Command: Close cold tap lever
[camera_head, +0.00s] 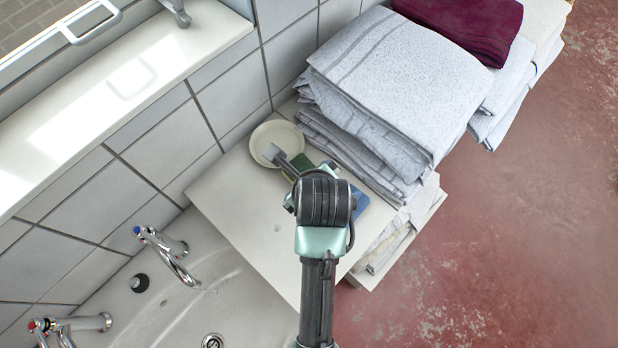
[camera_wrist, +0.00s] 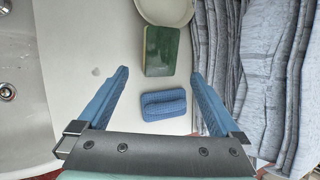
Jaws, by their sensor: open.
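A chrome tap (camera_head: 166,252) with a blue-marked end (camera_head: 139,231) stands at the back of the white sink, on the left in the head view. Its exact lever position is hard to tell. My gripper (camera_wrist: 159,74) is open and empty, with its blue fingers spread above the white worktop. In the head view my wrist (camera_head: 325,200) is over the worktop, well to the right of the tap, and hides most of the fingers. A piece of chrome (camera_wrist: 5,7) shows at the left edge of the wrist view; I cannot tell if it is this tap.
A second chrome tap (camera_head: 72,325) with red marking is at lower left. The sink (camera_head: 235,285) lies left of the worktop (camera_head: 235,205). A cream dish (camera_head: 272,138), green sponge (camera_wrist: 161,50) and blue sponge (camera_wrist: 164,104) lie near my gripper. Folded towels (camera_head: 395,85) stand to the right.

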